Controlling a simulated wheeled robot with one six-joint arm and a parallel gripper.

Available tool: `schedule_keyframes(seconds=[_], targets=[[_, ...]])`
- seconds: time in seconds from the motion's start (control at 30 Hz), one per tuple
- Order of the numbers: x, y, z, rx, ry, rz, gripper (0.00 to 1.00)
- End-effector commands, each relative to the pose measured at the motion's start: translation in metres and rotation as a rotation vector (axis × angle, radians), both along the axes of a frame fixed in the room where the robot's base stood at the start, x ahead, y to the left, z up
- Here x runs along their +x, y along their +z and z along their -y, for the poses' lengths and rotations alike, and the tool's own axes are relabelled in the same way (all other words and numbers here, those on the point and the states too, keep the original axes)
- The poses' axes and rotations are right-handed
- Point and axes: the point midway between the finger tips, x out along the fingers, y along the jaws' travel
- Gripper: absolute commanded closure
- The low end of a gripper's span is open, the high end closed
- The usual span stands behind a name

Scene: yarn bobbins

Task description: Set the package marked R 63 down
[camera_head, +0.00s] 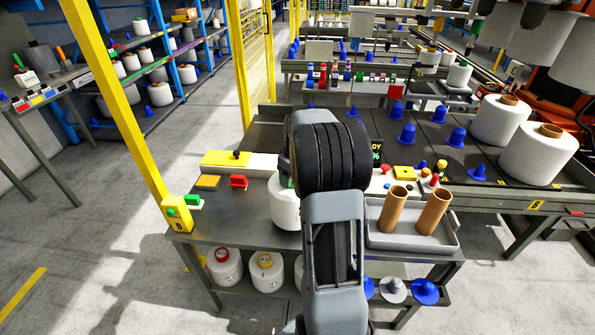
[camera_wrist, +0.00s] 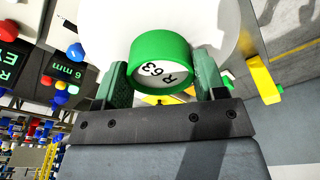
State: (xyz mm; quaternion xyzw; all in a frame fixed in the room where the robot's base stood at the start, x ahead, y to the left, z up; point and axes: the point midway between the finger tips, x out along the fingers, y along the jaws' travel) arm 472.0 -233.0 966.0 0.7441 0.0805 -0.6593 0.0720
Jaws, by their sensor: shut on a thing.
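The package marked R 63 (camera_wrist: 165,78) is a white bobbin with a green collar around its end, seen close up in the wrist view. My gripper (camera_wrist: 165,84) has one green jaw on each side of the collar and is shut on it. In the head view the white package (camera_head: 284,207) shows left of my arm, over the grey metal table (camera_head: 240,256). My arm hides its right side and most of the gripper. I cannot tell whether its base touches the tabletop.
A grey tray (camera_head: 414,241) with two brown tubes (camera_head: 433,211) stands to the right on the table. A yellow block (camera_head: 226,160) and a red piece (camera_head: 238,182) lie to the left. White packages (camera_head: 225,264) stand on the shelf below. A yellow post (camera_head: 126,100) rises at the left.

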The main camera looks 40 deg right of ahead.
Motion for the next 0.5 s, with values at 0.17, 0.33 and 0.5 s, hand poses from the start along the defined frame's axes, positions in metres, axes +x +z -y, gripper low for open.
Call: schedule_keyframes(seconds=[0.17, 0.33, 0.5], targets=[[0.006, -0.013, -0.007, -0.001, 0.002, 0.001, 1.0], [0.005, -0.031, -0.006, -0.001, 0.0, 0.002, 1.0], [0.006, -0.037, -0.006, -0.003, 0.0, 0.006, 1.0]])
